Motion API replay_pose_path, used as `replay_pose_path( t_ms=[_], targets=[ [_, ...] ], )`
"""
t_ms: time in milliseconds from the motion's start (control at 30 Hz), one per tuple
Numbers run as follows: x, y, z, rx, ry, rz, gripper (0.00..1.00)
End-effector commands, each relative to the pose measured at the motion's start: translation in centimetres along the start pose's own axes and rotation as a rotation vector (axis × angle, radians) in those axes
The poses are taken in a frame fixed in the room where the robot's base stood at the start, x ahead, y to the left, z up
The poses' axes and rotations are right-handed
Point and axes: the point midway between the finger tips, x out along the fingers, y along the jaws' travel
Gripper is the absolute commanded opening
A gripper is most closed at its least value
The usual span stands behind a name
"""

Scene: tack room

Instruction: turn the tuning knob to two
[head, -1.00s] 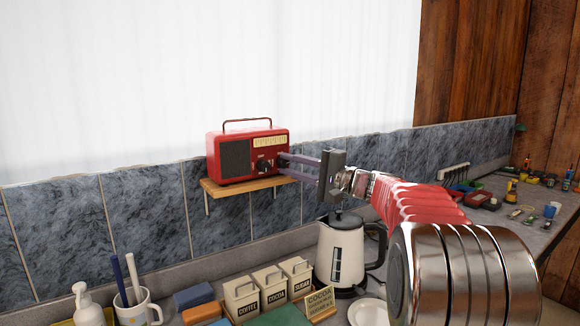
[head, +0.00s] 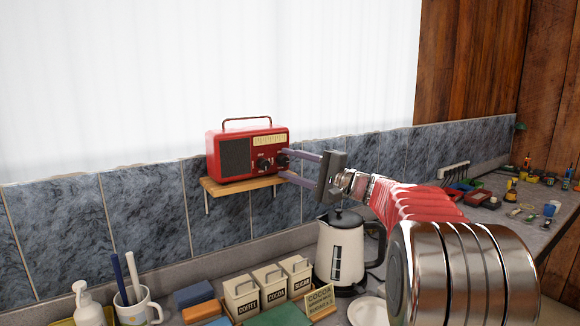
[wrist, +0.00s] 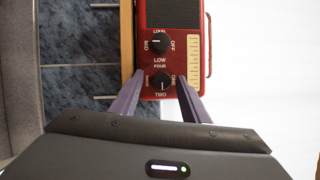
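The red radio (head: 262,146) stands on a small wooden shelf, with two dark knobs on its front. In the wrist view the radio appears turned sideways. The tuning knob (wrist: 159,81) has FOUR above it, ONE to its right, TWO below it and a blurred label to its left. Its pale mark seems to lie on the side toward TWO, but it is small. My gripper (wrist: 160,82) is open, one finger on each side of this knob, with gaps visible. The fingers also show at the radio's right side in the head view (head: 284,163).
The other knob (wrist: 155,43), labelled LOUD, MID, LOW and OFF, sits close by. The wooden shelf (head: 238,188) is narrow. Below are a white kettle (head: 340,250), several canisters (head: 268,285) and a mug (head: 138,308). A tiled wall is behind.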

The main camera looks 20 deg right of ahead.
Motion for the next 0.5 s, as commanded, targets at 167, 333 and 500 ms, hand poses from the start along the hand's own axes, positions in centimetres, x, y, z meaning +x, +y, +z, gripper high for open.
replay_pose_path(
  t_ms=[167, 333, 500],
  targets=[
    [0.0, -0.1, 0.0, -0.001, -0.001, -0.001, 0.41],
    [-0.5, -0.1, 0.0, -0.001, -0.001, -0.001, 0.41],
    [-2.3, -0.1, 0.0, -0.001, 0.002, -0.001, 0.41]
  ],
)
